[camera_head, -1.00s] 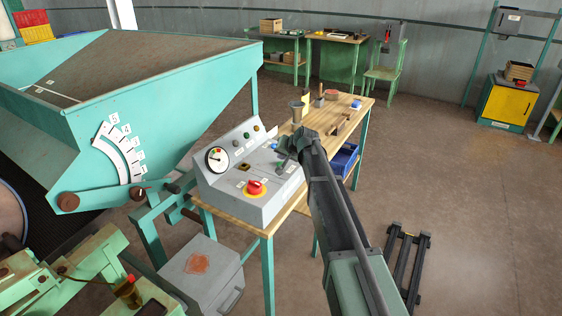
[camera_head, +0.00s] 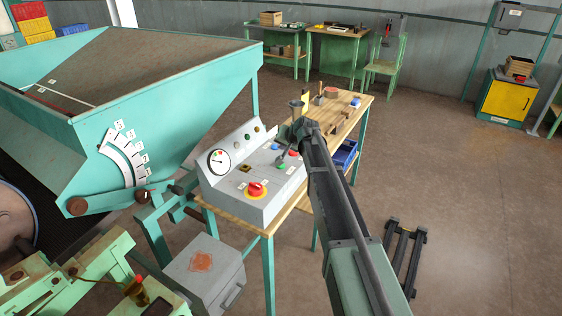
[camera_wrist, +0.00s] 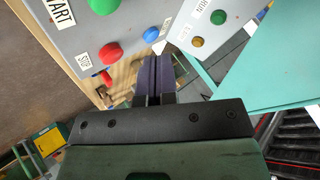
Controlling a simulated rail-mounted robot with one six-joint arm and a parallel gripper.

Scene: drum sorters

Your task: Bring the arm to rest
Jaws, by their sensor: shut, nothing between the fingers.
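My arm reaches from the bottom right of the head view over the wooden bench. My gripper (camera_head: 287,156) is small there and close above the grey control panel (camera_head: 240,206). In the wrist view the gripper's dark fingers (camera_wrist: 154,78) lie together with nothing held. Around them show the panel's green button (camera_wrist: 104,5), red button (camera_wrist: 110,52) by a STOP label, and blue button (camera_wrist: 151,34). Whether the fingertips touch the panel cannot be told.
The large green hopper (camera_head: 170,85) stands left of the panel. The wooden bench (camera_head: 345,118) holds small items behind my arm. A grey box (camera_head: 203,268) stands below the panel. A dark rail-like frame (camera_head: 405,250) lies on the floor. Open floor (camera_head: 480,200) spreads to the right.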

